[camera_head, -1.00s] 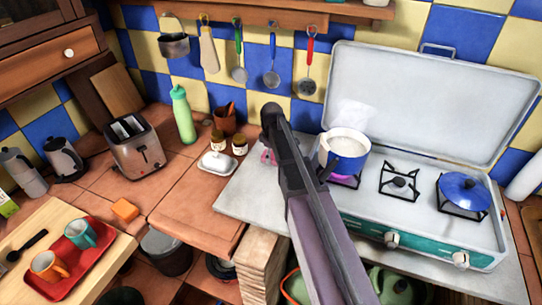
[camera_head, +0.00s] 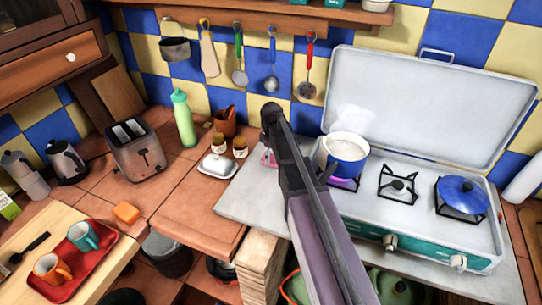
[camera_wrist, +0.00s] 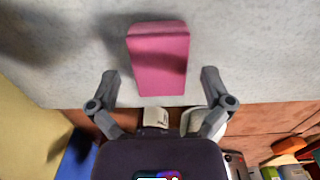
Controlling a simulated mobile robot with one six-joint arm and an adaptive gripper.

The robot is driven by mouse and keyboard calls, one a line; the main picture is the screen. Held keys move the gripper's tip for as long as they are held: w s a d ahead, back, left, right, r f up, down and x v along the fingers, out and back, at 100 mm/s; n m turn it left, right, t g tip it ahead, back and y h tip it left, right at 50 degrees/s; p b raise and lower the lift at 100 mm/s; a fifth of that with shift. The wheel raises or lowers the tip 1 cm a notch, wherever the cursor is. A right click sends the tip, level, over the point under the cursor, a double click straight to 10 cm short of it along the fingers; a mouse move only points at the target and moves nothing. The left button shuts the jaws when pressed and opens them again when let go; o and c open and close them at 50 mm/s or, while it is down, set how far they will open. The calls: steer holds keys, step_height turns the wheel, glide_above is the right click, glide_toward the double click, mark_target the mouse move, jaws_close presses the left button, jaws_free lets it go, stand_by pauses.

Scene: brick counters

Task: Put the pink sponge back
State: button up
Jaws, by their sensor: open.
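The pink sponge (camera_wrist: 160,62) lies on the pale grey counter top (camera_wrist: 250,50) in the wrist view. My gripper (camera_wrist: 160,76) is open, with one finger to each side of the sponge and gaps between the fingers and its sides. I cannot tell the height of the fingers above the counter. In the head view, a small pink patch of the sponge (camera_head: 268,158) shows just left of my arm, near the stove. My arm hides the rest of it there, and the gripper itself cannot be made out.
A blue pot (camera_head: 347,158) stands on a stove burner right of my arm. A white butter dish (camera_head: 217,166), small jars (camera_head: 239,148) and a utensil pot (camera_head: 226,122) stand to the left. An orange block (camera_head: 126,213) lies farther left. Utensils hang on the wall above.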

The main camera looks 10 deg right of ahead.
mark_target(272, 157)
step_height(272, 157, up, 11)
steer(key=p, duration=1)
stand_by(0.7)
steer(key=s+m, duration=1.1)
steer(key=s, duration=1.1)
steer(key=shift+s, duration=0.1)
